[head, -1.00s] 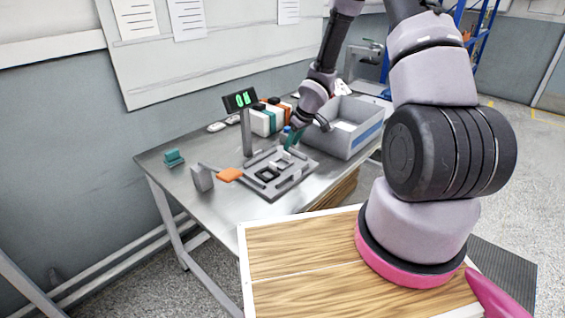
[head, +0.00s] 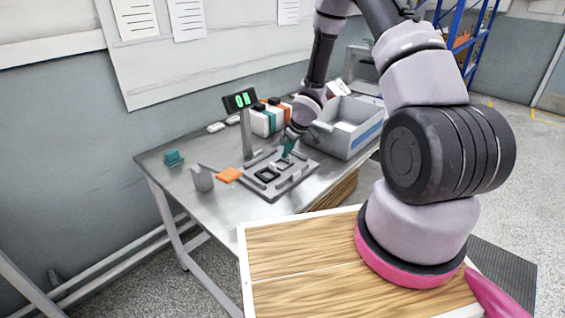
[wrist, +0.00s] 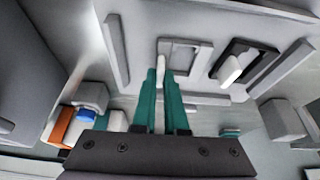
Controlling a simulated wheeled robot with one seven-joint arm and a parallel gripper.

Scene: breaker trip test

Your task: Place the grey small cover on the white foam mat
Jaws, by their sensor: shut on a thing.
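My gripper (head: 288,150) has teal fingers and is low over the grey fixture plate (head: 298,180) on the table. In the wrist view its fingers (wrist: 162,78) are closed on a small pale piece (wrist: 161,65). The piece's tip reaches the edge of a grey rectangular frame (wrist: 186,47); I cannot tell whether they touch. I cannot tell whether this piece is the grey small cover. A black frame with a white piece (wrist: 231,70) in it is beside the grey frame. I cannot make out a white foam mat for certain.
A grey open bin (head: 365,140) stands right of the plate. Several coloured boxes (head: 262,124) and a post with a green-digit display (head: 239,101) stand behind it. A grey block (head: 202,178), an orange pad (head: 229,174) and a teal piece (head: 173,157) are on the left.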

